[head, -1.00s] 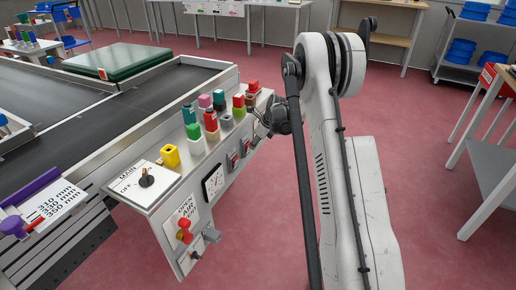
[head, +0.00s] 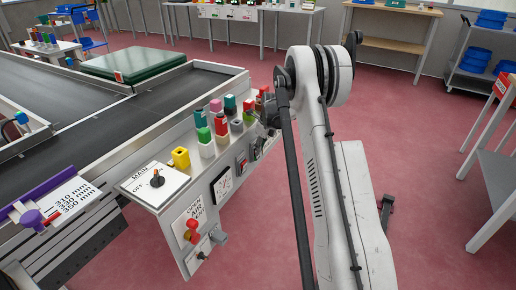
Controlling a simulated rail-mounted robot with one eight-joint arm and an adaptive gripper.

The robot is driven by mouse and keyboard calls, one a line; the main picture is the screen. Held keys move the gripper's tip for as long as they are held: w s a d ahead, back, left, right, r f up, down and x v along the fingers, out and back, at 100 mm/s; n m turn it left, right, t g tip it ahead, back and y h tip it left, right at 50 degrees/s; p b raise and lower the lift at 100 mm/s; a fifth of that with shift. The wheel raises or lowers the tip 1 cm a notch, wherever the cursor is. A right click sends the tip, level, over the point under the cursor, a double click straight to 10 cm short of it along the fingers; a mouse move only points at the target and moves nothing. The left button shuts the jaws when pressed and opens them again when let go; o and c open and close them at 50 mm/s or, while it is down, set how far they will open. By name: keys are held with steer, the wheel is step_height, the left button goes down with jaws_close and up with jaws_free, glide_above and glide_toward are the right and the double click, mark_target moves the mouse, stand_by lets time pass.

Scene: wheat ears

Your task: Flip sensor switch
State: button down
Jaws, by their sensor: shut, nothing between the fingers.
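The control panel (head: 176,215) sits at the corner of the conveyor machine. Its front face carries small dark and red switches (head: 242,163), and more (head: 257,150) farther along near my gripper. Their labels are too small to read, so I cannot tell which is the sensor switch. My gripper (head: 268,117) is at the far end of the panel, beside the last coloured blocks and above the farther switches. It is shut and empty, small in view and partly hidden by my arm. I cannot tell whether it touches the panel.
A purple handle (head: 31,218) is at left.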

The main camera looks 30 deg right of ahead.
steer(key=shift+r, duration=0.75)
steer(key=shift+s, duration=0.1)
steer(key=s+d+p+v, duration=0.1)
steer(key=p+v, duration=0.3)
steer(key=v, duration=0.7)
steer(key=shift+s, duration=0.2)
